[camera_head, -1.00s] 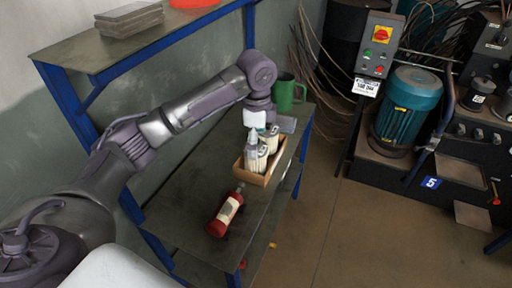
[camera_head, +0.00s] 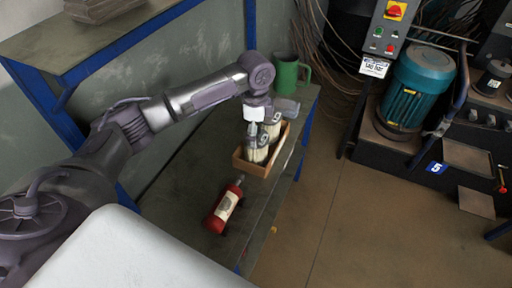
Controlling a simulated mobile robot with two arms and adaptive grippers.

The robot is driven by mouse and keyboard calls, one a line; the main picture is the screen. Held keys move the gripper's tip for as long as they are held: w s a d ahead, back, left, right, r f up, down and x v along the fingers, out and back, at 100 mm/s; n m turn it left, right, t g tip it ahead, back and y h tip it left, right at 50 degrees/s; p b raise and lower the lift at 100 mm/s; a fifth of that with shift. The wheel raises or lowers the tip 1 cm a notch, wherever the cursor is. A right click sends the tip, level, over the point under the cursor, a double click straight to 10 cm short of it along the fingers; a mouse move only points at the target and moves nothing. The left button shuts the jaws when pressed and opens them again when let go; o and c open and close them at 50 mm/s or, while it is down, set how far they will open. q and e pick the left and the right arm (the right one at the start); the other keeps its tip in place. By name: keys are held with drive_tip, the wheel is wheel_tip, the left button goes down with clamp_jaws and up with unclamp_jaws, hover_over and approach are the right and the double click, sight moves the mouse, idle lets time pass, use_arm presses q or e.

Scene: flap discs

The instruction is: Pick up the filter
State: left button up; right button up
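My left arm reaches in from the left, and its gripper (camera_head: 252,130) points down at the wooden box on the shelf. Its fingertips are small and overlap the things in the box, so I cannot tell whether they are open, shut or touching anything. The open box (camera_head: 248,167) holds a few pale, upright containers with dark tops (camera_head: 258,153). I cannot tell which thing is the filter. A red cylinder with a pale label (camera_head: 224,207) lies on the shelf in front of the box, apart from the gripper. My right gripper is not in view.
A green mug (camera_head: 286,73) and a grey block (camera_head: 287,108) stand behind the box. An upper shelf (camera_head: 60,45) with stacked grey plates (camera_head: 100,8) is at upper left. A teal motor (camera_head: 416,88) and a control box (camera_head: 386,28) are at right. Floor between is clear.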

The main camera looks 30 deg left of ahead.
use_arm(q)
drive_tip(key=f, duration=0.5)
drive_tip(key=shift+s+d, duration=0.1)
drive_tip(key=shift+s, duration=0.1)
drive_tip(key=shift+r, duration=0.1)
drive_tip(key=c, duration=1.2)
